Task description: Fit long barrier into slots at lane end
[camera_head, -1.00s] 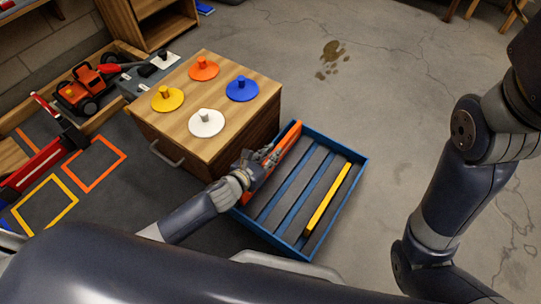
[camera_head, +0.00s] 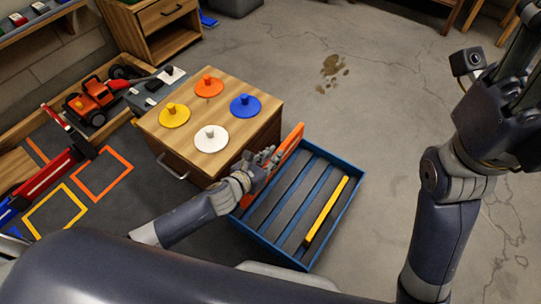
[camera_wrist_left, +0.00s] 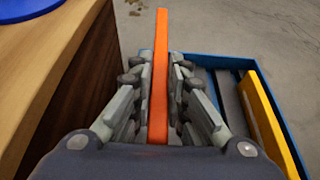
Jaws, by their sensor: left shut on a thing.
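A long orange barrier (camera_head: 290,142) stands along the left side of the blue tray (camera_head: 345,212). My left gripper (camera_head: 265,166) is shut on it; in the left wrist view the orange barrier (camera_wrist_left: 160,75) runs upright between the two fingers (camera_wrist_left: 160,85). I cannot tell whether its lower edge still touches the tray. A yellow barrier (camera_head: 327,210) lies in the tray's right part. My right gripper (camera_head: 515,95) shows partly at the upper right, cut by the frame, away from the tray. No slots can be made out clearly.
A wooden cabinet (camera_head: 185,155) with coloured knobbed discs stands left of the tray. The walled mat (camera_head: 75,215) at the left carries an orange toy truck (camera_head: 96,100), a red bar (camera_head: 45,175), and orange and yellow square outlines. The concrete floor right of the tray is clear.

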